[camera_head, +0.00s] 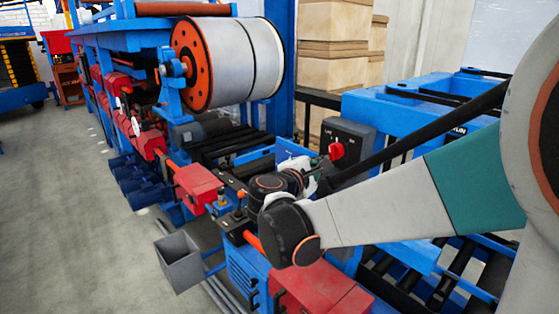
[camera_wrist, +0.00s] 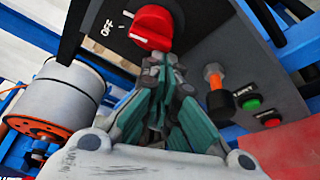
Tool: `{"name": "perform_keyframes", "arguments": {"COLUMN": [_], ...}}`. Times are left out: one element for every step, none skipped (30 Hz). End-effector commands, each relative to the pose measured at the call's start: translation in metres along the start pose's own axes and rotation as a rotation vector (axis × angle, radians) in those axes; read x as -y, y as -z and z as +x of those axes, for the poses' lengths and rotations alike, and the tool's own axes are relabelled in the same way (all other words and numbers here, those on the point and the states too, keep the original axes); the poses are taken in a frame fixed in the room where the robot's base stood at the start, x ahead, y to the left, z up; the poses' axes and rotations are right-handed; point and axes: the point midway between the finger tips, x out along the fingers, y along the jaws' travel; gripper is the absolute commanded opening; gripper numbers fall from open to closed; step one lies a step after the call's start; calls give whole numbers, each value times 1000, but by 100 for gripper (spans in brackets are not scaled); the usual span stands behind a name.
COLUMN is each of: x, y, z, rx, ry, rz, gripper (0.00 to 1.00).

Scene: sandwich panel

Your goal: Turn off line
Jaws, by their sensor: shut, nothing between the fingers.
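A red rotary knob (camera_wrist: 153,27) sits on a dark grey control panel (camera_wrist: 205,28), with white "OFF" lettering to its left in the wrist view. A small white mark shows on the knob; I cannot tell its exact setting. The knob also shows in the head view (camera_head: 336,151), on the face of the dark box beyond my wrist. My gripper (camera_wrist: 160,62) is shut and empty. Its fingertips are just below the knob in the wrist view, close to it; I cannot tell whether they touch. In the head view my wrist hides most of the gripper.
A black switch with an orange top (camera_wrist: 213,78), a green button (camera_wrist: 250,104) and a red button (camera_wrist: 271,122) are on the panel, right of my gripper. A large roll (camera_head: 235,60) and blue machine frames surround the panel. Open floor (camera_head: 60,220) lies at the left.

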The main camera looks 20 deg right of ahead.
Motion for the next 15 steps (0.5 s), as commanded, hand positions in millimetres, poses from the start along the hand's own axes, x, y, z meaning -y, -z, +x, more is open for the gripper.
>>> {"name": "perform_keyframes", "arguments": {"x": [0, 0, 0, 0, 0, 0, 0, 1, 1, 1, 1, 1, 1, 1, 1], "y": [0, 0, 0, 0, 0, 0, 0, -1, -1, -1, -1, -1, -1, -1, -1], "z": [0, 0, 0, 0, 0, 0, 0, 0, 0, 0, 0, 0, 0, 0, 0], "rx": [0, 0, 0, 0, 0, 0, 0, 0, 0, 0, 0, 0, 0, 0, 1], "ry": [2, 3, 4, 5, 6, 7, 8, 9, 10, 11, 11, 12, 13, 13, 14], "rz": [-4, -7, -11, -14, -17, -21, -23, -26, -28, -30, -32, -34, -36, -38, -41], "gripper": [0, 0, 0, 0, 0, 0, 0, 0, 0, 0, 0, 0, 0, 0, 0]}}
